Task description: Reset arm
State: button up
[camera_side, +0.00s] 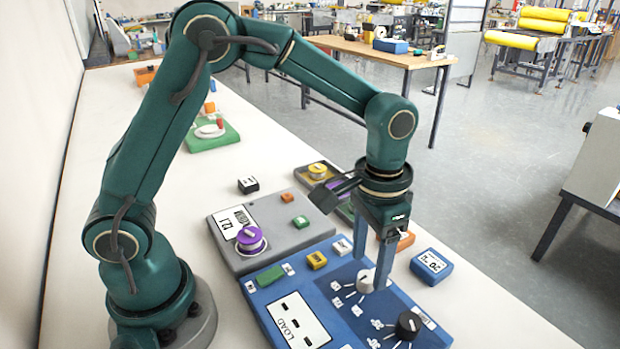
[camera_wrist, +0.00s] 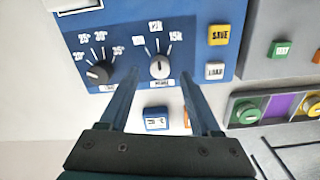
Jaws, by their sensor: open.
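My gripper (camera_side: 370,268) points straight down over the blue panel (camera_side: 262,296), with its two fingers apart. The white knob (camera_side: 365,281) on that panel sits between the fingertips, with a finger on either side. In the wrist view my gripper (camera_wrist: 159,72) shows its open fingers, and the white knob (camera_wrist: 160,67) appears between their tips with visible gaps. Whether the tips reach down beside the knob is hard to tell. A black knob (camera_side: 408,325) stands beside it on the same panel, also seen in the wrist view (camera_wrist: 99,73).
A grey panel with a purple knob (camera_side: 250,239) lies behind the blue one. A small blue box (camera_side: 431,266) sits to the right. A yellow button (camera_side: 316,260) is on the blue panel. A green-based object (camera_side: 212,133) stands farther back. The white table's front right is clear.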

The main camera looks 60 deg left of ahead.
jog(key=shift+r, duration=1.35)
jog(key=shift+r, duration=0.1)
jog(key=s+a+r+n+t, duration=0.1)
jog(key=s+a+r+t, duration=0.35)
jog(key=r, duration=0.45)
jog(key=s+a+f+n+t, duration=0.1)
jog(key=s+a+f, duration=0.1)
jog(key=s, duration=0.6)
jog(key=shift+a+f, duration=0.35)
